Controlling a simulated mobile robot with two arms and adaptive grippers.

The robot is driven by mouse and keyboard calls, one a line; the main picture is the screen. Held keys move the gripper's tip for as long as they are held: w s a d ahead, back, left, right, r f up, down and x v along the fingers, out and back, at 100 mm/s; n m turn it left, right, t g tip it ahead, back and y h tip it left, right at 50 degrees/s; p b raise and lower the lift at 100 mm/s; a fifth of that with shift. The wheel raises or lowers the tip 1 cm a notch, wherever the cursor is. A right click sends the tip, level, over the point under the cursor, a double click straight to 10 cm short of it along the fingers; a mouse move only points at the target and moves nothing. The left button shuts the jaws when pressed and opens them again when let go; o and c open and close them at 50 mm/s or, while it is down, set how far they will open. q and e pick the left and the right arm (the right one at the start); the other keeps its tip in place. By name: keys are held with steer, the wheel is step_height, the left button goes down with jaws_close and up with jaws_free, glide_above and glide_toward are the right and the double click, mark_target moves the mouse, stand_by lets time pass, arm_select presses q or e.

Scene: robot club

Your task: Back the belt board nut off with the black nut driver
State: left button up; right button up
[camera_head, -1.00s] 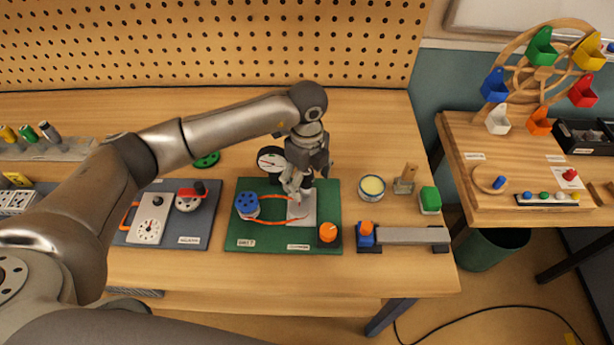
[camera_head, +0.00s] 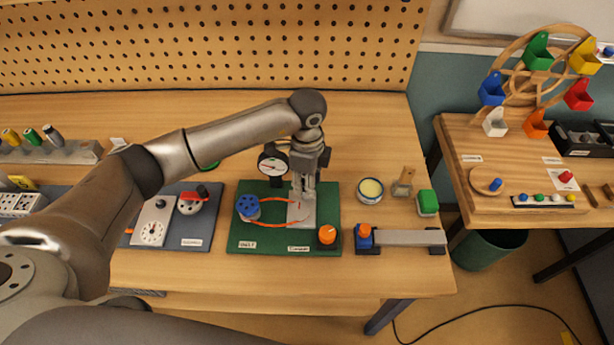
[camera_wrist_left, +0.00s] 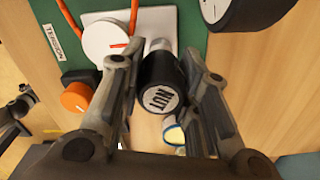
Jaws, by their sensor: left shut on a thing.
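The green belt board (camera_head: 270,241) lies on the bench with a blue pulley (camera_head: 248,207), an orange belt (camera_head: 270,224), an orange knob (camera_head: 327,234) and a pale metal plate (camera_head: 306,216). My left gripper (camera_head: 302,193) points down over that plate. In the left wrist view my left gripper (camera_wrist_left: 163,75) is shut on the black nut driver (camera_wrist_left: 160,84), whose cap reads NUT. My right gripper is not in view.
A dial gauge (camera_head: 273,165) stands close behind the board, near my left gripper. A round tin (camera_head: 370,190), a wooden block (camera_head: 403,181) and a green block (camera_head: 428,202) are to the right. A grey-blue board (camera_head: 196,231) lies to the left.

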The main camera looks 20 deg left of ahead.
arm_select(q)
steer(key=n+p, duration=0.2)
steer(key=n, duration=0.3)
steer(key=shift+s+r, duration=0.1)
steer(key=shift+f+n+p, duration=0.2)
steer(key=shift+n+p, duration=0.3)
steer(key=shift+n, duration=0.4)
steer(key=o, duration=1.7)
steer(key=shift+r, duration=0.15)
